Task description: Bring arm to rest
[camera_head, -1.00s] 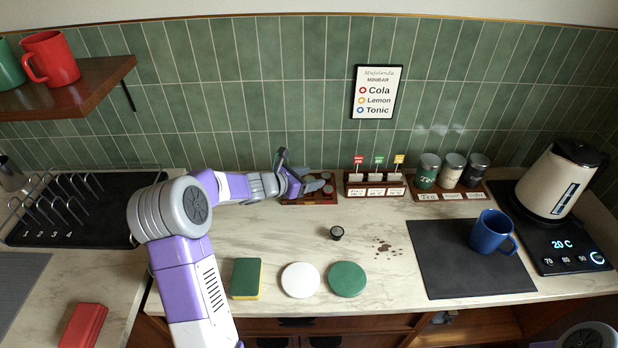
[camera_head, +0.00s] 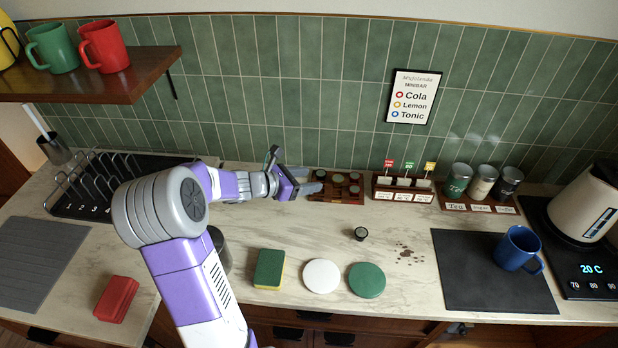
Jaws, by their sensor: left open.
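My left arm comes in from the lower left and reaches across the counter (camera_head: 300,222) toward the back wall. My left gripper (camera_head: 308,180) is open, with its fingers pointing right. It is at the left end of a small wooden rack (camera_head: 338,196) that holds several round grey-topped items. I see nothing between the fingers, and I cannot tell whether they touch the rack. My right gripper is not in view.
A small dark capsule (camera_head: 360,234) stands near brown spots (camera_head: 410,255). A sponge (camera_head: 269,268), white disc (camera_head: 322,275) and green disc (camera_head: 367,280) lie in front. A blue mug (camera_head: 517,248) stands on a dark mat (camera_head: 480,290). A dish rack (camera_head: 75,200) and mug shelf (camera_head: 100,85) are left.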

